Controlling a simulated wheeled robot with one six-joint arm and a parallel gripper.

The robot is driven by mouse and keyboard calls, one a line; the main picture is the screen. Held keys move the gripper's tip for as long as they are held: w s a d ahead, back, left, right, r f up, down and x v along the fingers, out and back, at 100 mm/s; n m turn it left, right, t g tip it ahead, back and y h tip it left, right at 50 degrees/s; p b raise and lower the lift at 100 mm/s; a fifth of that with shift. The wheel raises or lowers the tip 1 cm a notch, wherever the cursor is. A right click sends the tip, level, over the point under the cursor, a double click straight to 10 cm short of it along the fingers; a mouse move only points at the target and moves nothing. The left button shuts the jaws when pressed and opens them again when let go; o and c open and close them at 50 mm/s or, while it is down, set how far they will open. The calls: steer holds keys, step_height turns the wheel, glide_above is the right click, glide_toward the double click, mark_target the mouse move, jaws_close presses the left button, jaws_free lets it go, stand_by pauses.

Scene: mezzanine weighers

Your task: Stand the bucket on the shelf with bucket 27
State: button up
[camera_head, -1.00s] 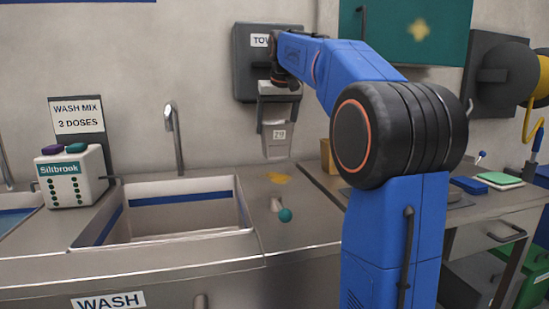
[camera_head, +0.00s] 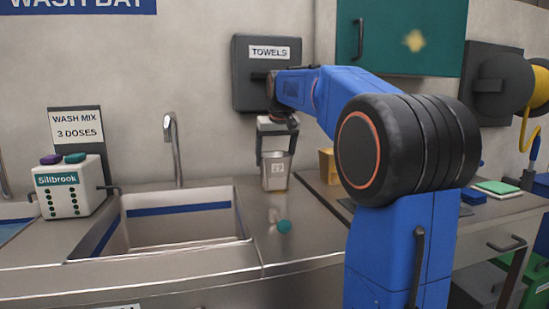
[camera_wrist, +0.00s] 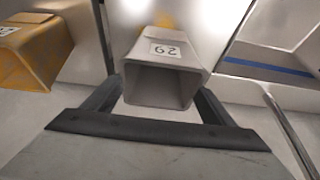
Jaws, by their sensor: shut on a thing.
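My gripper (camera_head: 276,155) is shut on a small light-grey tapered bucket (camera_head: 275,180) over the counter right of the sink. The bucket is about upright, and its white label seems to read 29. In the wrist view the bucket (camera_wrist: 165,80) is between the two fingers (camera_wrist: 160,95), its open mouth facing the camera; it looks empty. I cannot tell whether its base touches the counter. A yellow bucket (camera_wrist: 38,48) stands to one side, its label cut off; it also shows in the head view (camera_head: 327,165), partly behind my arm. I see no shelf with bucket 27.
The sink (camera_head: 180,225) with its tap (camera_head: 176,150) lies left. A teal ball-ended lever (camera_head: 284,226) is at the counter front. A dark towel box (camera_head: 266,95) hangs behind my wrist. A Siltbrook dispenser (camera_head: 70,188) stands far left; a teal cabinet (camera_head: 400,45) hangs upper right.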

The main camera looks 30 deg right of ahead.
steer(key=o, duration=1.5)
steer(key=shift+f, duration=0.1)
steer(key=o, duration=0.3)
steer(key=shift+o, duration=0.2)
